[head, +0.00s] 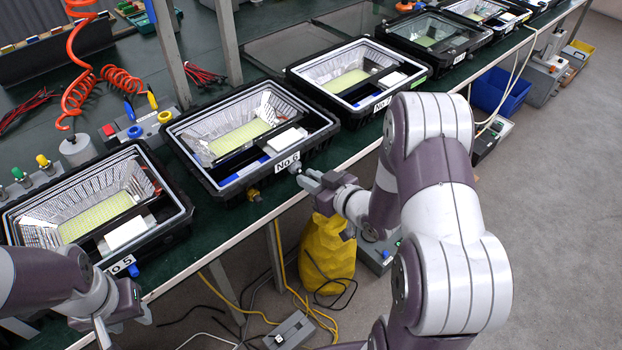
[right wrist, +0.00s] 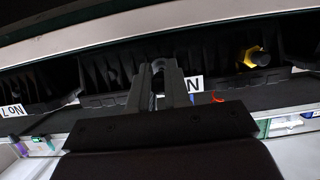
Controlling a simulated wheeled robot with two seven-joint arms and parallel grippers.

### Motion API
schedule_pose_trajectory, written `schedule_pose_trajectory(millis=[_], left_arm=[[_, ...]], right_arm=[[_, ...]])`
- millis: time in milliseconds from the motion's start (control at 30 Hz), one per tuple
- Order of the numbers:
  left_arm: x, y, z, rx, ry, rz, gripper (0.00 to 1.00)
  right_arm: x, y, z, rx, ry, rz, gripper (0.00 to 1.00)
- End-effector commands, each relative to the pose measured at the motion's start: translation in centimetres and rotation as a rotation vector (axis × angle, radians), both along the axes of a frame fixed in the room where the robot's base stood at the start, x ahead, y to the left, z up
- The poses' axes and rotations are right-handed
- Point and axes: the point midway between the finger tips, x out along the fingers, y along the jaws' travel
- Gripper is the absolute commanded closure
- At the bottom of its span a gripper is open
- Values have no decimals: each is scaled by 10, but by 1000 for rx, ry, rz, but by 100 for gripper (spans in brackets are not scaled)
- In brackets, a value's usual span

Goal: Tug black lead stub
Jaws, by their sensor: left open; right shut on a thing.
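The No 6 floodlight housing (head: 205,180) sits open on the green bench, with a grey gland (head: 294,167) at its front right corner. My right gripper (head: 308,180) is at this gland, in front of the bench edge. In the right wrist view its fingers (right wrist: 160,75) are closed together below the black ribbed housing wall, around a dark piece that I take for the black lead stub (right wrist: 158,84). The stub is mostly hidden by the fingers. My left gripper (head: 124,322) is open and empty, low in front of the No 5 housing (head: 178,232).
The No 7 housing (head: 420,92) stands to the right of No 6, with more housings beyond. A yellow bag (head: 328,250) and loose cables lie below the bench. A blue bin (head: 500,92) stands at the right. Open floor lies right of my right arm.

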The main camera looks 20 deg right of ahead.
Motion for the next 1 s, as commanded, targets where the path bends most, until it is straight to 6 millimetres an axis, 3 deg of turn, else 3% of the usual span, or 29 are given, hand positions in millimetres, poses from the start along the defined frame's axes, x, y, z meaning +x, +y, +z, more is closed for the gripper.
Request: schedule_pose_trajectory(millis=[33,100,467,567,900,1000], left_arm=[[0,0,0,0,0,0,57],[0,0,0,0,0,0,57],[0,0,2,0,0,0,57],[0,0,5,0,0,0,57],[0,0,18,0,0,0,57],[0,0,19,0,0,0,57]], right_arm=[[0,-1,1,-1,-4,0,76],[0,-1,1,-1,-3,0,54],[-5,-3,3,-1,-1,-3,53],[-19,-9,9,0,-1,-5,53],[-96,-35,34,1,-2,-7,53],[-108,-40,37,-1,-2,-6,53]])
